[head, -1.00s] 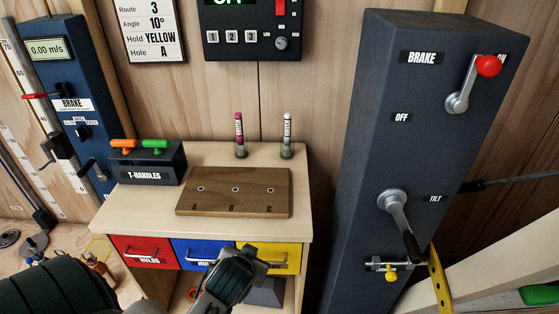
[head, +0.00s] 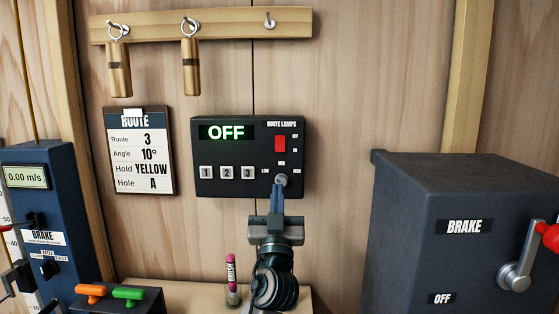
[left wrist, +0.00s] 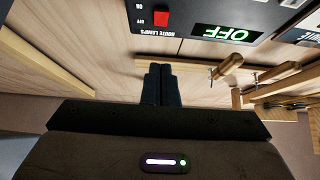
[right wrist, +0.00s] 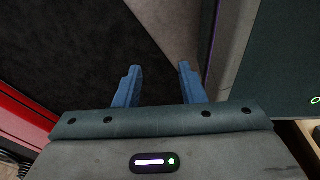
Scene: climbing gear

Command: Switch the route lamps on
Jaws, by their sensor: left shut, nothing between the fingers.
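The black route lamps panel (head: 250,185) hangs on the wooden wall, its green display (head: 226,132) reading OFF. It carries a red rocker switch (head: 280,143), buttons marked 1, 2 and 3 (head: 227,172), and a grey knob (head: 281,180) at lower right. My left gripper (head: 278,192) is shut and empty, its fingertips just below the knob and overlapping it in view; I cannot tell whether they touch. The left wrist view shows the fingers together (left wrist: 160,75) and the panel (left wrist: 185,25) upside down. My right gripper (right wrist: 158,76) is open and empty, away from the panel.
A route card (head: 140,150) hangs left of the panel, reading route 3, angle 10°, hold yellow, hole A. A brush pen (head: 231,275) and T-handles (head: 128,293) stand below. The brake box (head: 410,230) is at right.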

